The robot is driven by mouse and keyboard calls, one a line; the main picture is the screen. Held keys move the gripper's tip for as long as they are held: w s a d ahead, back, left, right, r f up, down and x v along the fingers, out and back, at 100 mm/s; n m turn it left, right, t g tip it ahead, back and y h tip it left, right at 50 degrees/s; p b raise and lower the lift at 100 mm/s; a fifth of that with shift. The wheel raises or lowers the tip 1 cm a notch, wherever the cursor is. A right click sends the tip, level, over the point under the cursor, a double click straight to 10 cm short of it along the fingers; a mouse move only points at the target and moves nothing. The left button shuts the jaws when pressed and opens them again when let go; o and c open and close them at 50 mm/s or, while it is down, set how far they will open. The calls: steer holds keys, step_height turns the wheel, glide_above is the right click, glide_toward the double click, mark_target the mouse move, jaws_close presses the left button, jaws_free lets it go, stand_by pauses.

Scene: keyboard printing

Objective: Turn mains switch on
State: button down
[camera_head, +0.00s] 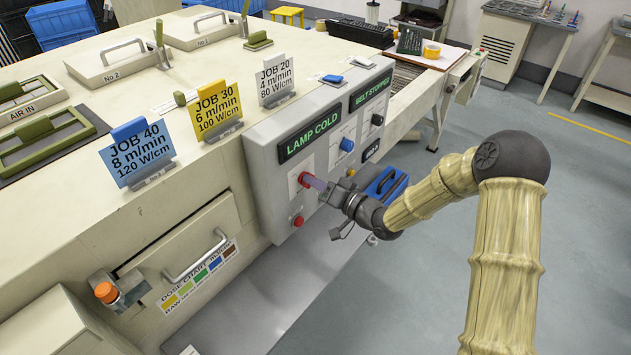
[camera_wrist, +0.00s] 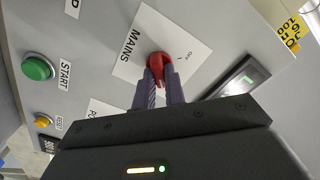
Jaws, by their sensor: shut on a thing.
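The red mains switch (camera_wrist: 158,62) sits on a white plate marked MAINS (camera_wrist: 130,45) on the grey control panel (camera_wrist: 100,12). In the head view, the switch (camera_head: 303,179) is at the panel's left, below the LAMP COLD display (camera_head: 309,136). My gripper (camera_wrist: 160,80) is shut on the red switch, with a finger on each side of it. In the head view, my gripper (camera_head: 316,184) reaches the switch from the right. The fingers hide part of the knob. An OFF mark shows near it; I cannot tell the exact switch position.
A green START button (camera_wrist: 38,67) and a small yellow button (camera_wrist: 43,122) are near the switch. A red button (camera_head: 298,221) is below it, and a blue knob (camera_head: 347,144) is to the right. A blue box (camera_head: 384,186) stands close behind my wrist.

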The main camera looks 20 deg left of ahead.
steer(key=shift+w, duration=0.1)
steer(key=c, duration=1.5)
jaws_free()
steer(key=shift+o, duration=0.2)
steer(key=b+v, duration=0.2)
steer(key=v, duration=1.5)
steer(key=shift+s+d, duration=0.2)
steer(key=shift+s, duration=0.05)
